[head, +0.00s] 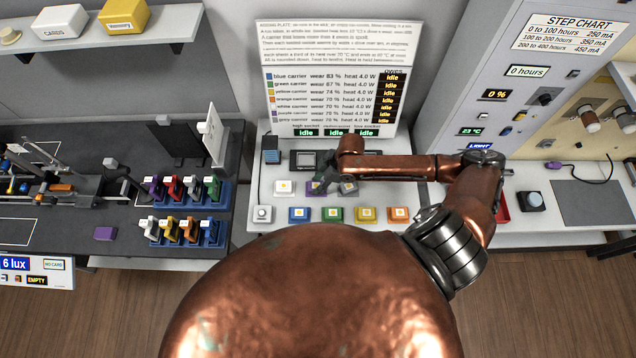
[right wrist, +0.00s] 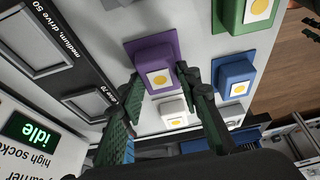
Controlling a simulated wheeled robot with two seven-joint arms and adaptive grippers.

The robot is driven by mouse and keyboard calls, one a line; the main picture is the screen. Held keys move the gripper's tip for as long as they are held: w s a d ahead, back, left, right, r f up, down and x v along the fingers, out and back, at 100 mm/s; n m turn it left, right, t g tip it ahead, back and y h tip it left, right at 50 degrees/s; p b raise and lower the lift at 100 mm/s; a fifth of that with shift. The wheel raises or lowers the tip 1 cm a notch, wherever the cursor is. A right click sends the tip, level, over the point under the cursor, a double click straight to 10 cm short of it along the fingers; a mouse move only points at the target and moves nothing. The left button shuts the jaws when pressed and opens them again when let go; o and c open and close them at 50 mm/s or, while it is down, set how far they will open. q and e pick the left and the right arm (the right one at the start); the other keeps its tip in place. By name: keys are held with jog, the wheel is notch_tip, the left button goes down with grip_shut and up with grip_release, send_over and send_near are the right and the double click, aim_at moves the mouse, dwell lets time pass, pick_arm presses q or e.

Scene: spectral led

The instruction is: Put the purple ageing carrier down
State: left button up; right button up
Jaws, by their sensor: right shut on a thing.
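The purple carrier (right wrist: 152,62) has a white label with a yellow dot. In the right wrist view it sits low over the pale plate, between the green-padded fingers of my right gripper (right wrist: 157,82), which is shut on it. I cannot tell whether its base touches the plate. In the head view the purple carrier (head: 313,187) is partly hidden by my right gripper (head: 322,184), in the back row of carriers on the ageing plate (head: 270,168). My left gripper is not in view.
Blue (head: 299,214), green (head: 333,213), yellow (head: 366,213) and orange (head: 399,213) carriers stand in the front row. A white carrier (right wrist: 173,111) and a blue one (right wrist: 234,80) are close to the fingers. Dark-framed sockets (right wrist: 92,103) lie to the left in the wrist view.

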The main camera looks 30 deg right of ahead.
jog(key=o, duration=1.3)
jog(key=shift+f, duration=0.1)
jog(key=v, duration=1.2)
jog(key=shift+s, duration=0.1)
